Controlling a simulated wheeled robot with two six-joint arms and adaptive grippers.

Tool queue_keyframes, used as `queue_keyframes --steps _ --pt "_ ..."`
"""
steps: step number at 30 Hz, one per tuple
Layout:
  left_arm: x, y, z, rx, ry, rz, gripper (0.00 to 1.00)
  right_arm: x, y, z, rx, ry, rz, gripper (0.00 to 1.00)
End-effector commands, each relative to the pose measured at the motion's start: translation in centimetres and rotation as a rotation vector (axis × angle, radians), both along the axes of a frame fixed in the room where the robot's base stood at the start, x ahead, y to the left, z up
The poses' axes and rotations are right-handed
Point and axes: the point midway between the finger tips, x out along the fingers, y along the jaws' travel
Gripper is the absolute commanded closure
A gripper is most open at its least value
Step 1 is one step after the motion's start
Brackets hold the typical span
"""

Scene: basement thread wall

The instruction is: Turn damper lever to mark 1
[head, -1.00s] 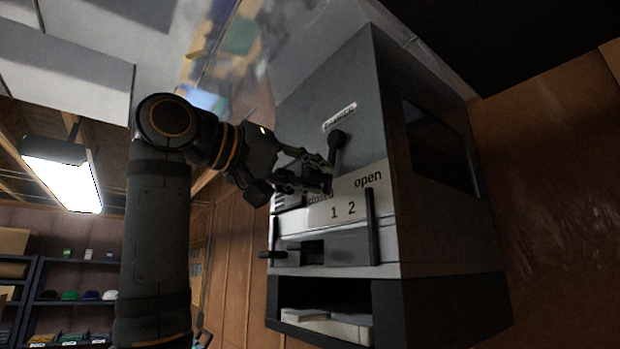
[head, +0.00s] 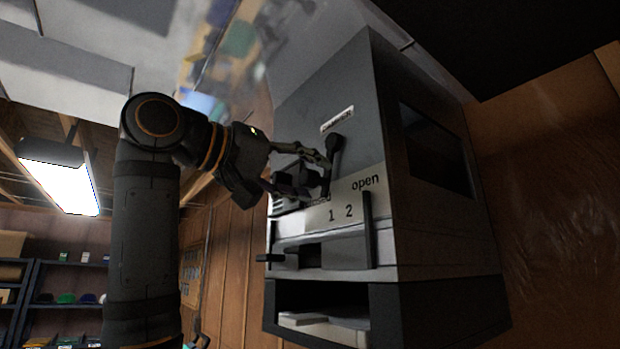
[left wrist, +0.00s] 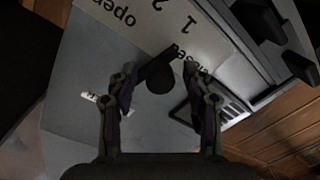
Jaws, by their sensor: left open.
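The damper lever (head: 335,148) is a dark bar on a round pivot, on the sloping grey face of a metal cabinet (head: 330,85). It points down to a pale scale plate (head: 345,205) marked closed, 1, 2 and open. Its far end is near the closed side, partly hidden by my fingers. My left gripper (head: 318,178) is open at the lever. In the left wrist view, the lever's round pivot (left wrist: 160,82) lies between my two fingers (left wrist: 160,72). I cannot tell whether a finger touches the lever. My right gripper is out of view.
A dark upright bar (head: 368,230) and a dark handle (head: 270,258) stick out from the cabinet front below the plate. An open compartment (head: 320,295) lies under them. A wooden wall (head: 550,190) is to the right, shelves (head: 70,290) to the far left.

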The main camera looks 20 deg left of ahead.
Motion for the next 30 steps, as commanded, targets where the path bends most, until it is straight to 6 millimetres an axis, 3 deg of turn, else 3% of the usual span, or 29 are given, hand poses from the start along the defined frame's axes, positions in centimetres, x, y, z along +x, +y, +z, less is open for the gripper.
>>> queue_keyframes --steps 9,13,18,30 --pt "-6.1 4.6 0.3 0.000 -0.005 0.006 0.50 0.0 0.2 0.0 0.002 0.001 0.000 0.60" --pt "-7.8 5.8 0.3 0.000 -0.002 0.004 0.50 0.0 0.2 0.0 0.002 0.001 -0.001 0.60" --pt "-8.8 6.3 0.2 0.000 -0.001 0.002 0.50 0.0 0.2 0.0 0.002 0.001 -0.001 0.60" --pt "-8.8 6.4 0.2 0.001 -0.001 0.001 0.50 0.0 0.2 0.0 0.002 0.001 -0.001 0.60"
